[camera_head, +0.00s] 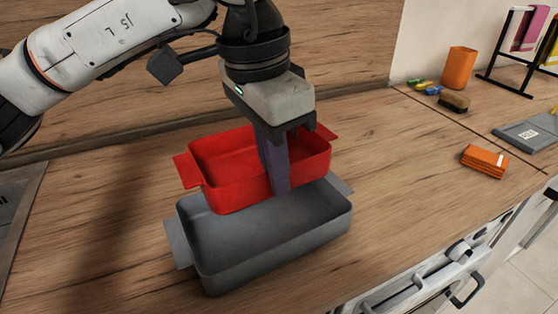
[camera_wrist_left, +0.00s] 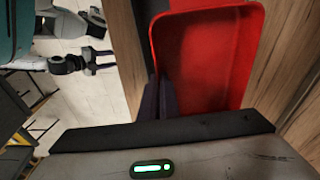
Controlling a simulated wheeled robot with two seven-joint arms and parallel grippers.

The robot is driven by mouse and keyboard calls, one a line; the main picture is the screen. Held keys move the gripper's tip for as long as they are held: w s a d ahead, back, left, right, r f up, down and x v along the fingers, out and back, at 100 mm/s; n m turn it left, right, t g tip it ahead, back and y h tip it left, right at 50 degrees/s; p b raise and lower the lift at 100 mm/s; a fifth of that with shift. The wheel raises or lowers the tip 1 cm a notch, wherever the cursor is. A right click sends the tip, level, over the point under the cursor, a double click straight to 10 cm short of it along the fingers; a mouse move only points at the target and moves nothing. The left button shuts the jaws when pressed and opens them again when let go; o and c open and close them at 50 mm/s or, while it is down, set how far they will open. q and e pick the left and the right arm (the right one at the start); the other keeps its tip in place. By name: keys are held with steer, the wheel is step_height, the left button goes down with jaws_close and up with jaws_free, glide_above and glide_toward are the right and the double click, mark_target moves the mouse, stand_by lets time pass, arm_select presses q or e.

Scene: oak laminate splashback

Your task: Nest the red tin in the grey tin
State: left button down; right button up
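The red tin (camera_head: 225,187) is a rectangular tin with end handles, held over the grey tin and set toward its back side. My left gripper (camera_head: 273,175) is shut on its near long wall, one finger inside and one outside. The red tin (camera_wrist_left: 205,60) also shows in the wrist view, with the fingers at its left wall. The grey tin (camera_head: 280,236) stands upright on the counter below. The red tin hides its back rim and part of its inside. My right gripper (camera_wrist_left: 101,59) is small in the left wrist view, its fingers apart and empty, away from the tins.
The wooden counter (camera_head: 390,190) is clear right of the tins. Farther right lie an orange block (camera_head: 484,161), a brush (camera_head: 454,102), an orange cup (camera_head: 459,68), a grey flat item (camera_head: 525,134) and a black towel rack (camera_head: 500,55). The splashback (camera_head: 340,45) stands behind.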

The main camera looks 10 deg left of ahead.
arm_select(q)
step_height(320, 180, down, 4)
steer(key=b, duration=0.2)
steer(key=shift+b, duration=0.4)
step_height(320, 180, down, 5)
steer(key=b, duration=0.3)
steer(key=shift+b, duration=0.4)
steer(key=shift+f+b, duration=0.3)
steer(key=shift+f, duration=0.15)
arm_select(e)
steer(key=shift+w+a+f, duration=0.1)
steer(key=shift+a+f, duration=0.1)
steer(key=shift+f, duration=0.6)
steer(key=shift+w+a+f, duration=0.1)
steer(key=shift+a+f, duration=0.05)
steer(key=shift+f, duration=0.65)
steer(key=shift+a+f, duration=0.2)
steer(key=shift+f, duration=0.6)
arm_select(q)
steer(key=shift+f+b, duration=0.4)
steer(key=shift+f, duration=0.1)
arm_select(e)
steer(key=shift+w+f, duration=0.25)
steer(key=shift+f, duration=0.1)
arm_select(q)
steer(key=shift+f+b, duration=0.5)
steer(key=shift+f, duration=0.05)
arm_select(e)
steer(key=shift+f, duration=0.5)
